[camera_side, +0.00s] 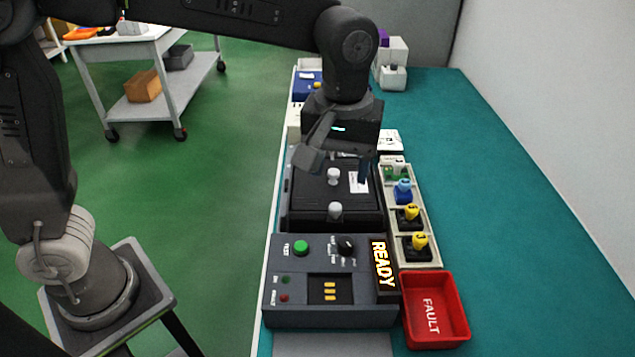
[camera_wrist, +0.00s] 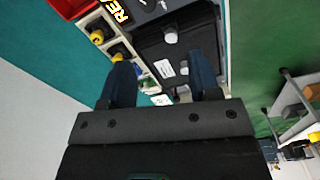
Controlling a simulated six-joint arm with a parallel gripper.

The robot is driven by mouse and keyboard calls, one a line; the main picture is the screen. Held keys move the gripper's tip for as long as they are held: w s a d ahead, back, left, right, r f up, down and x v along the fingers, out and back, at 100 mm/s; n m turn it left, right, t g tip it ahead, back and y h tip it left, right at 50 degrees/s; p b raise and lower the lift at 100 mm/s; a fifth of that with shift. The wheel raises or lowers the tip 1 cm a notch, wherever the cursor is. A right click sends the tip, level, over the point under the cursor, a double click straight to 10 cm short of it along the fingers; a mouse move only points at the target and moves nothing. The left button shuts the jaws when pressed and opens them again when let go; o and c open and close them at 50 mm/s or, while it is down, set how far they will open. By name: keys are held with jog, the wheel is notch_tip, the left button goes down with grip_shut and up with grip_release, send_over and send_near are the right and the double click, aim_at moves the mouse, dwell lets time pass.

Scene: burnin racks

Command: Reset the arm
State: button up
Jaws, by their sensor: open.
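My gripper (camera_side: 338,165) is above the black box (camera_side: 308,198) with two white knobs, pointing down. In the wrist view my gripper (camera_wrist: 161,85) has its two fingers spread apart with nothing between them. The black box also shows in the wrist view (camera_wrist: 195,45), beyond the fingers. A white label lies on its lid. The far end of the black box is hidden behind my gripper in the side view.
A test unit (camera_side: 285,315) reading READY stands in front of the box. A red FAULT bin (camera_side: 436,338) is at front right. A pale rack (camera_side: 429,238) holds yellow- and blue-topped parts. The teal bench (camera_side: 520,200) is clear on the right. A cart (camera_side: 195,68) stands at the back left.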

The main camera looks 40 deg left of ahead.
jog(key=s+a+m+t, duration=0.5)
jog(key=s+a+m, duration=0.1)
jog(key=s+a, duration=0.8)
jog(key=shift+s+a+r, duration=0.4)
jog(key=shift+a, duration=0.75)
